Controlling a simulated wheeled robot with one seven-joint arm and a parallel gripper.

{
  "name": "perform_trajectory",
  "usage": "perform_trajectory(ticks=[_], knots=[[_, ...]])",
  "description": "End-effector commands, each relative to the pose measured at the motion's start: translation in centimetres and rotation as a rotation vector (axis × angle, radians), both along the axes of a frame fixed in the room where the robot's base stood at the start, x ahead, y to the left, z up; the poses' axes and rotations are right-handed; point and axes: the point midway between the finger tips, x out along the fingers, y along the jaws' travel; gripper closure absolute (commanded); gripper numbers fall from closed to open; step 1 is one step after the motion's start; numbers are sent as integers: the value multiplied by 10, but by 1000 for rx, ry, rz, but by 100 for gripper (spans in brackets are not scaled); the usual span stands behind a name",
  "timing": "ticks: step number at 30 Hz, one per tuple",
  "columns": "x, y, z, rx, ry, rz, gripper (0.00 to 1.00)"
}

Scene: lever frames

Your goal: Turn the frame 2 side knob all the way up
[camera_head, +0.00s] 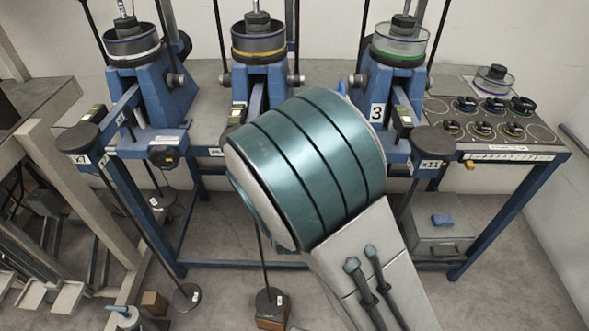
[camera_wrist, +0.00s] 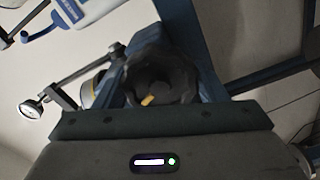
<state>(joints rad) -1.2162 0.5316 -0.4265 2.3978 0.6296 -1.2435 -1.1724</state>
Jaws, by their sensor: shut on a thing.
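The black lobed knob (camera_wrist: 160,78) shows in the wrist view, with a small yellow mark at its lower edge. My gripper (camera_wrist: 160,118) is right up against it and shut on it; its fingertips are hard to make out against the dark knob. In the head view, frame 2 (camera_head: 259,75) is the middle blue frame with the yellow-ringed cell. My teal wrist covers its lower front, so its knob and my gripper are hidden there.
Frame 1 (camera_head: 160,95) stands to the left, with a similar black knob (camera_head: 163,157) on its front. Frame 3 (camera_head: 392,90) stands to the right. Weights hang from rods below the bench. A tray with several rings (camera_head: 500,140) lies at the right end.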

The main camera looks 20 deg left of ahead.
Motion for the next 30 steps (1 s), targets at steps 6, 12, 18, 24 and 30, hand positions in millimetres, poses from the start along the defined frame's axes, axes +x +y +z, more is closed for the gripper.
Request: perform_trajectory(ticks=[6, 12, 18, 24, 30], knots=[[0, 1, 1, 25, 5, 1, 18], [-2, 0, 1, 22, 5, 1, 18], [-23, -5, 1, 20, 6, 3, 18], [-46, -11, 1, 21, 5, 1, 18], [-58, -14, 0, 20, 5, 0, 18]])
